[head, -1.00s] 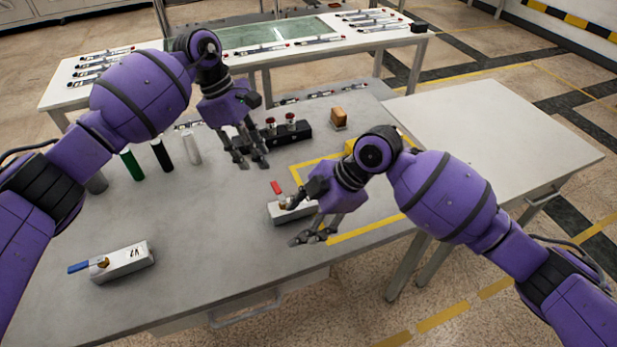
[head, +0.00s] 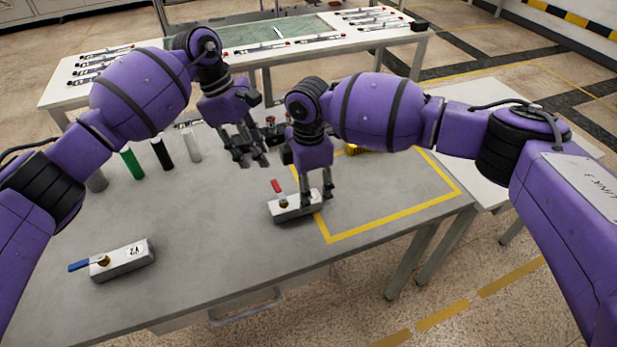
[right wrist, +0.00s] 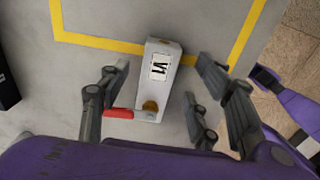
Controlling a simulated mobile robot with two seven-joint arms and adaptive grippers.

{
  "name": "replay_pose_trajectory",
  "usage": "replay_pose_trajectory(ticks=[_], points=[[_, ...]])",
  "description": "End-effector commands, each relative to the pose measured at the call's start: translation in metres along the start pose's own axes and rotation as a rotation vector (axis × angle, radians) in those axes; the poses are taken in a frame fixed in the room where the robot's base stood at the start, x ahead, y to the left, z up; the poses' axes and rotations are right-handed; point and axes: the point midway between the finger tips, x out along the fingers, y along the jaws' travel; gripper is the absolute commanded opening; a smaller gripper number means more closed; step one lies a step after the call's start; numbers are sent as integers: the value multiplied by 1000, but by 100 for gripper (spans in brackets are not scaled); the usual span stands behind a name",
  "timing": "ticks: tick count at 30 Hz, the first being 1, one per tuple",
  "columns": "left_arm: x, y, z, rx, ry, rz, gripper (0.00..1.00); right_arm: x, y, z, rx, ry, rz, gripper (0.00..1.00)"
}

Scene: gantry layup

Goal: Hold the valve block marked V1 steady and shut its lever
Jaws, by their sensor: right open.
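The valve block V1 (head: 298,211) is a pale block on the grey table, with a brass stem and a red lever (head: 277,186) at its left end. In the right wrist view, the V1 block (right wrist: 158,82) shows its label, and the red lever (right wrist: 118,113) sticks out crosswise to the block. My right gripper (head: 316,197) is open above the block; its fingers (right wrist: 162,62) appear on both sides of it. Whether they touch it cannot be told. My left gripper (head: 250,163) is open and empty, behind and left of the block, above the table.
A second block marked V2 (head: 128,262) with a blue lever lies at the front left. Several cylinders (head: 132,163) stand at the back left. A yellow taped outline (head: 400,220) is on the table's right; V1 lies by its left edge. The front middle is clear.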

Motion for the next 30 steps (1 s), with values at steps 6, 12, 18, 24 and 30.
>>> replay_pose_trajectory(ticks=[6,12,18,24,30], points=[[0,0,0,0,0,0,31,31,0,0,1,1,-1,58],[0,0,0,0,0,0,31,44,0,0,1,0,1,58],[0,0,0,0,0,0,31,45,0,0,0,1,1,58],[0,0,0,0,0,0,31,44,0,0,0,1,1,39],[0,0,0,0,0,0,31,44,0,0,0,1,1,13]])
